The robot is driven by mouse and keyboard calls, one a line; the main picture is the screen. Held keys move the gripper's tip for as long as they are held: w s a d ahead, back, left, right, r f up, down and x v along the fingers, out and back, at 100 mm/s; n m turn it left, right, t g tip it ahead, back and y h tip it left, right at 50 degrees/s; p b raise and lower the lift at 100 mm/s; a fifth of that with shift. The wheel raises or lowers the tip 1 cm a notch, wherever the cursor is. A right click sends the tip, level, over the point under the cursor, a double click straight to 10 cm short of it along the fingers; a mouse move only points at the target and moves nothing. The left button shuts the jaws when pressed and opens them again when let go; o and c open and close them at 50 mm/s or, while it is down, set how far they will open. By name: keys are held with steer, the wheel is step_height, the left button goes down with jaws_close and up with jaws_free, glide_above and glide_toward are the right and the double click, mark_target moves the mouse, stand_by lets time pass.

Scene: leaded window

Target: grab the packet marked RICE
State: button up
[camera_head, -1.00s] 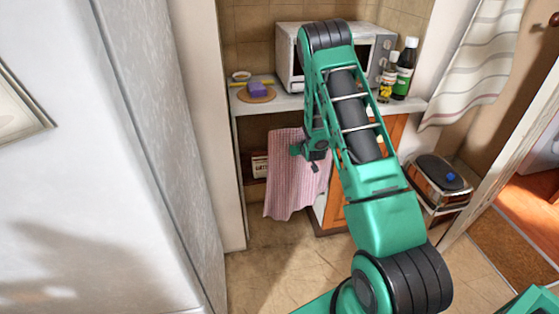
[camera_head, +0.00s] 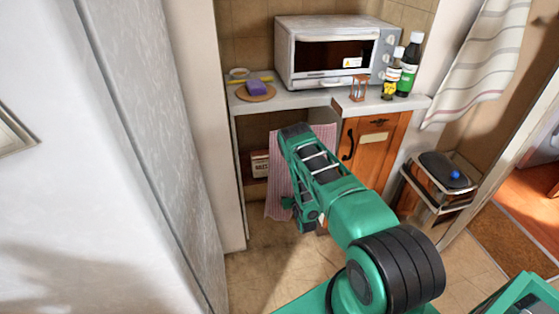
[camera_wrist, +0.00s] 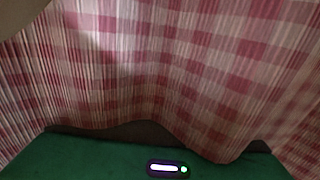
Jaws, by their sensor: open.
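A small pale packet (camera_head: 260,164) with dark lettering too small to read stands in the open space under the counter, left of a hanging pink checked cloth (camera_head: 272,190). I cannot confirm that it is marked RICE. The cloth covers part of that space and may hide its right side. My gripper (camera_head: 299,214) is low in front of the cloth, below and right of the packet, largely hidden by my arm. It is open; nothing shows held in it. In the wrist view the cloth (camera_wrist: 160,75) fills most of the picture and no packet shows.
Above are the counter (camera_head: 300,101), a microwave (camera_head: 325,50), a purple sponge (camera_head: 257,87), an hourglass (camera_head: 358,88) and bottles (camera_head: 409,65). An orange cupboard door (camera_head: 372,150) is right of the cloth. A bin (camera_head: 440,180) stands further right. Floor (camera_head: 255,265) in front is clear.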

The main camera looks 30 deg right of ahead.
mark_target(282, 166)
steer(key=x, duration=0.5)
steer(key=shift+s+d, duration=0.1)
steer(key=shift+d, duration=0.05)
steer(key=shift+x, duration=2.6)
steer(key=shift+r, duration=0.2)
steer(key=shift+c, duration=0.7)
steer(key=c, duration=1.6)
steer(key=shift+r, duration=0.1)
